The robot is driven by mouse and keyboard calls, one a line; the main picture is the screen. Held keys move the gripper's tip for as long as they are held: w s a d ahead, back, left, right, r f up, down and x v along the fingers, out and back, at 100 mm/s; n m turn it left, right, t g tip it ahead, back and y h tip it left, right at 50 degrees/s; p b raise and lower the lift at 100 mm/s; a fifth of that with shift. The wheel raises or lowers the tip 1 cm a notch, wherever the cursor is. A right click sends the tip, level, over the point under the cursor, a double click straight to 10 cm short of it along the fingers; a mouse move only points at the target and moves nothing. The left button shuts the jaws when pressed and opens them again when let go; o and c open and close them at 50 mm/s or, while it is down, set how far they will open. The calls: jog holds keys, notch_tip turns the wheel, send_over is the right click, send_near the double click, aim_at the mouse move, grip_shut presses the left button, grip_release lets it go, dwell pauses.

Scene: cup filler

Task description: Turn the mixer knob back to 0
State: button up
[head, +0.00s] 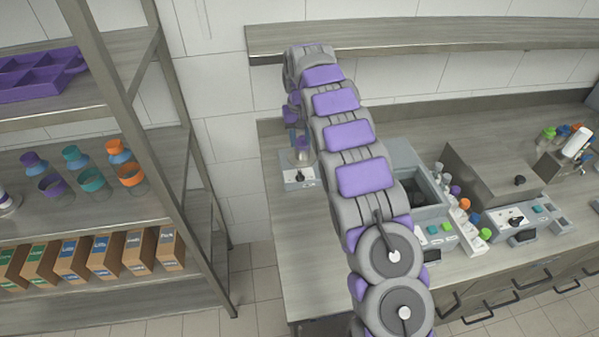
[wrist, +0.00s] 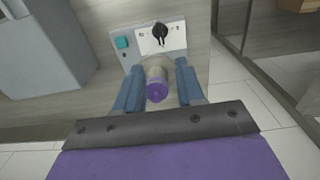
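The mixer is a small light-grey box with a black knob (wrist: 160,33) and a teal button (wrist: 122,42) on its white face in the wrist view. In the head view the mixer (head: 297,178) sits at the left end of the counter. The knob's exact setting is too small to read. My gripper (wrist: 160,65) is open, with its two blue fingers apart and pointing towards the mixer. A clear container with a purple end (wrist: 157,92) shows between the fingers, with a visible gap on its right side. The knob lies beyond the fingertips, apart from them.
A grey machine (wrist: 40,45) stands left of the mixer in the wrist view. Further right on the counter (head: 300,245) are machines with knobs and colored caps. A shelf rack (head: 190,150) with bottles and boxes stands at left. A wall shelf (head: 430,35) runs above.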

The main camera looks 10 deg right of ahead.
aim_at(300, 173)
notch_tip(300, 173, down, 14)
jog(key=b, duration=0.3)
jog(key=shift+f, duration=0.25)
grip_shut()
